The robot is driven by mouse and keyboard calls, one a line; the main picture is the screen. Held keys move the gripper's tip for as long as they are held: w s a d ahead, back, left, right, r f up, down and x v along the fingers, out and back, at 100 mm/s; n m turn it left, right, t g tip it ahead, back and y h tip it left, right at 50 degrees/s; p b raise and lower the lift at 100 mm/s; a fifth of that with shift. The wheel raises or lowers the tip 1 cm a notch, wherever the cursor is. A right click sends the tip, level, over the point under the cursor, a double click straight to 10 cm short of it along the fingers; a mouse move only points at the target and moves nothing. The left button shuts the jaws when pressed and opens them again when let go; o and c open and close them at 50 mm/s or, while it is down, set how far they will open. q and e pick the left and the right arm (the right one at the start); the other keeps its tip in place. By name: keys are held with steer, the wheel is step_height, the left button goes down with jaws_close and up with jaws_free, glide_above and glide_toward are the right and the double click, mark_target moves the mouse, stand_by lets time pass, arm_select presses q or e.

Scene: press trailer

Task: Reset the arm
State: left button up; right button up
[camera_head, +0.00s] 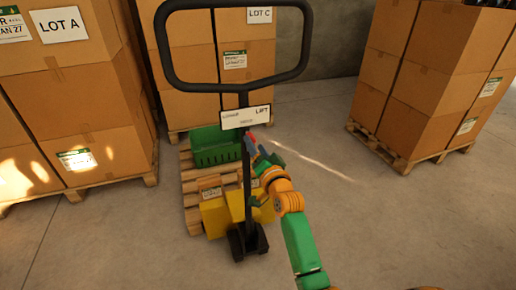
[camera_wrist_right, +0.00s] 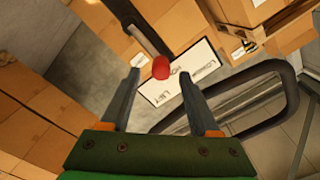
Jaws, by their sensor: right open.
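My right arm reaches up from the lower right in the head view. Its right gripper (camera_head: 258,152) is beside the black post of a yellow pallet jack (camera_head: 214,215), just below the white LIFT sign (camera_head: 246,117). In the right wrist view the gripper (camera_wrist_right: 160,74) is open, with its two fingers apart. A red knob (camera_wrist_right: 161,67) shows between the fingertips; I cannot tell whether they touch it. The sign (camera_wrist_right: 178,80) lies behind it. My left gripper is not in view.
The jack's black loop handle (camera_head: 234,87) rises in front. A green crate (camera_head: 215,148) sits on a wooden pallet (camera_head: 190,188). Stacked cartons stand at left (camera_head: 80,95), back (camera_head: 190,60) and right (camera_head: 432,75). The floor at right (camera_head: 400,225) is clear.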

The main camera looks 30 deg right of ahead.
steer(key=v, duration=0.3)
stand_by(0.4)
steer(key=s+a+f+n+g+y+p, duration=0.1)
steer(key=s+a+f+n+g+p, duration=0.15)
steer(key=f, duration=0.55)
steer(key=s+a+f+n+g+y+p, duration=0.1)
steer(key=a+f+n+g+p, duration=0.15)
steer(key=f, duration=0.55)
steer(key=s+a+f+n+g+y+p, duration=0.1)
steer(key=s+a+f+n+g, duration=0.1)
steer(key=s+f, duration=0.4)
steer(key=s+a+f+n+g+y+p, duration=0.1)
steer(key=s+a+f+g, duration=0.2)
steer(key=s+f, duration=0.35)
steer(key=s+f+n+g+p, duration=0.1)
steer(key=s+f+n+g, duration=0.2)
steer(key=s, duration=1)
steer(key=s+a+f+n+g+p, duration=0.1)
steer(key=s+f, duration=0.4)
steer(key=s, duration=0.9)
steer(key=n+g+p, duration=0.1)
steer(key=n+g, duration=0.1)
steer(key=shift+a+f+g, duration=0.15)
steer(key=shift+f+g, duration=0.15)
steer(key=shift+f, duration=0.1)
